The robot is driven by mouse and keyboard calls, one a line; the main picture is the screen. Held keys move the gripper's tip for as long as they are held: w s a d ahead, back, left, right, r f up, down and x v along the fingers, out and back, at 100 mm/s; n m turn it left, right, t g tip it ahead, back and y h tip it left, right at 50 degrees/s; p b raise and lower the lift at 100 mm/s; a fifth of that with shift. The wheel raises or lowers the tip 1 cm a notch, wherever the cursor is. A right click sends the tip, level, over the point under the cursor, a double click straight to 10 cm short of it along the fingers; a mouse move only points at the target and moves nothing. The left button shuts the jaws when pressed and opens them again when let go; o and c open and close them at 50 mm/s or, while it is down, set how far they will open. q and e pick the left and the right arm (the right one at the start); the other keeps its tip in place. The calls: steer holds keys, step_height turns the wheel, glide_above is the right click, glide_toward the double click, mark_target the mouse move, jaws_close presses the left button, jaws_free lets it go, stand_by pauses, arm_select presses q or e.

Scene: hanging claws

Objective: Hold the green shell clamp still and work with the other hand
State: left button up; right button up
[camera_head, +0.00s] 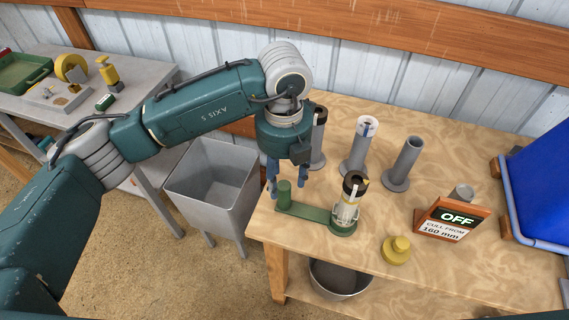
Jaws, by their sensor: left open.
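The green shell clamp (308,212) lies near the front left corner of the wooden table (440,277). It has a short green post (284,194) at its left end and a round seat at its right end. A pale cylinder (346,209) with a dark top stands upright in that seat. My left gripper (286,182) is open, with its blue fingers pointing down over the post. I cannot tell whether the fingers touch it. My right gripper is not in view.
Several grey tube holders (402,164) stand behind the clamp, some filled. A grey bin (214,180) stands left of the table.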

mark_target(284, 198)
arm_select(q)
step_height(284, 198, down, 5)
steer(key=shift+r+p, duration=0.1)
steer(key=shift+p, duration=0.7)
steer(key=shift+f+p, duration=0.45)
steer(key=shift+f, duration=1.45)
steer(key=shift+c, duration=0.4)
jaws_close()
steer(key=c, duration=0.8)
jaws_free()
jaws_close()
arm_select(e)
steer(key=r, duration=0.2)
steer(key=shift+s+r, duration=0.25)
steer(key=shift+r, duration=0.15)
arm_select(q)
steer(key=shift+w, duration=0.1)
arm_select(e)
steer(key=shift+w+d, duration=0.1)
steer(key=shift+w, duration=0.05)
